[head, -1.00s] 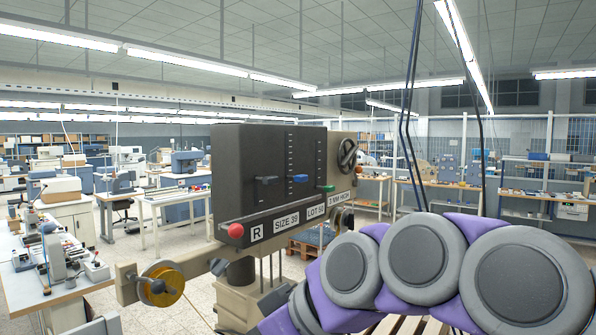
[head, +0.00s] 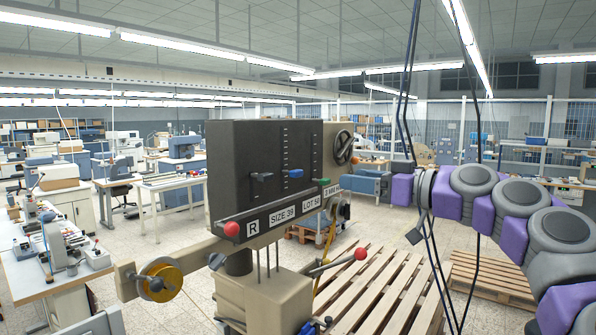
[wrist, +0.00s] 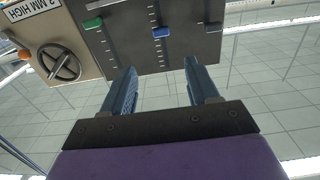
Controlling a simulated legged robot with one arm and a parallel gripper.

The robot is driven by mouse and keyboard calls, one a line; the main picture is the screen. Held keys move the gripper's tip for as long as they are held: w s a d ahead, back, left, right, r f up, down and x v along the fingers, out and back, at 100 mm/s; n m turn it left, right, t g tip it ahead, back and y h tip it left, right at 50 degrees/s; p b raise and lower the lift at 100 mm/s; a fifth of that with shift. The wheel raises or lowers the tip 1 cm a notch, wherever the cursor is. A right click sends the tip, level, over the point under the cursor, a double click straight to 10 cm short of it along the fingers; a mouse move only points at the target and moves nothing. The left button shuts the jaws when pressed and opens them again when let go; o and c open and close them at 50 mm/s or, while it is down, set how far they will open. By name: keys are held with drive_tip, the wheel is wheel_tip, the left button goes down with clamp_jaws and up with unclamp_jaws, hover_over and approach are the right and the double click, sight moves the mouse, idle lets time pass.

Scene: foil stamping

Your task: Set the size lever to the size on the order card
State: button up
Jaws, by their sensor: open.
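The dark panel (head: 230,150) of the stamping machine carries a black lever (head: 262,177), a blue lever (head: 295,174) and a green lever (head: 324,182) beside tick scales. The order strip below (head: 270,223) reads R, SIZE 39, a LOT number hard to read, and 2 MM HIGH. Which lever is for size is not marked legibly. In the wrist view my gripper (wrist: 159,64) is open and empty, its fingers pointing at the panel. The blue lever (wrist: 161,32) lies ahead between the fingertips, apart from them; the green lever (wrist: 93,24) is left, the black lever (wrist: 211,28) right.
A handwheel (head: 344,147) sits right of the panel. A red knob (head: 231,230) is at the strip's left end and a red-tipped handle (head: 360,254) sticks out below. A yellow foil reel (head: 160,281) is at lower left. Wooden pallets (head: 385,285) lie on the floor at right.

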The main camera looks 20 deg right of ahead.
sight(300, 172)
drive_tip(key=p+x, duration=0.2)
drive_tip(key=x, duration=1.3)
drive_tip(key=shift+w+a, duration=0.3)
clamp_jaws()
